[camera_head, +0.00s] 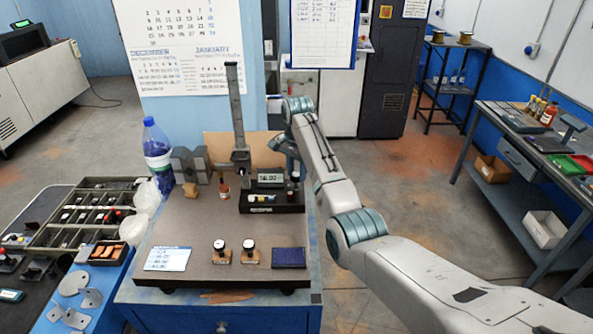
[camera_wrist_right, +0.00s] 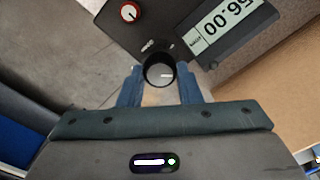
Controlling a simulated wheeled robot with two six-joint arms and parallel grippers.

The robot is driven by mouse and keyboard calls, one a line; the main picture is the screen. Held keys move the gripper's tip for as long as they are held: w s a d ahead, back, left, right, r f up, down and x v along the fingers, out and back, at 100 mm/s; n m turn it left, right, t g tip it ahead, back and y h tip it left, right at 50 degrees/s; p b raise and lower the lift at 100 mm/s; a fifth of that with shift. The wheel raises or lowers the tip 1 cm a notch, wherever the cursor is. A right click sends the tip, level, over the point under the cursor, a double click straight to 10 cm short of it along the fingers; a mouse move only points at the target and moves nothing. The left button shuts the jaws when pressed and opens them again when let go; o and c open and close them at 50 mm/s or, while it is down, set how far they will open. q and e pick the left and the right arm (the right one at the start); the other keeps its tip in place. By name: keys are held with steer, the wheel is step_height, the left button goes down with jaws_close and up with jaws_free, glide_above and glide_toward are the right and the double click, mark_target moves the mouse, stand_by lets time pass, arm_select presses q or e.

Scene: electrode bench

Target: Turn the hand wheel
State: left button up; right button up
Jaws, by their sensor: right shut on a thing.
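In the wrist view a black round knob (camera_wrist_right: 159,76), which looks like the hand wheel, sits between the two blue fingers of my right gripper (camera_wrist_right: 158,88). The gripper is shut on it. A pale mark shows on the knob's face. In the head view my right gripper (camera_head: 289,160) is at the back right of the bench, at the black device (camera_head: 258,202) with a digital display (camera_head: 270,179). The knob is hard to make out there behind the arm. The display also shows upside down in the wrist view (camera_wrist_right: 227,26). My left gripper is not in view.
A tall grey column gauge (camera_head: 238,115) stands left of the device. A red-capped knob (camera_wrist_right: 129,13) is on the device panel.

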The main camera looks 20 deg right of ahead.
steer(key=shift+m, duration=1.2)
steer(key=o, duration=1)
steer(key=shift+c, duration=0.2)
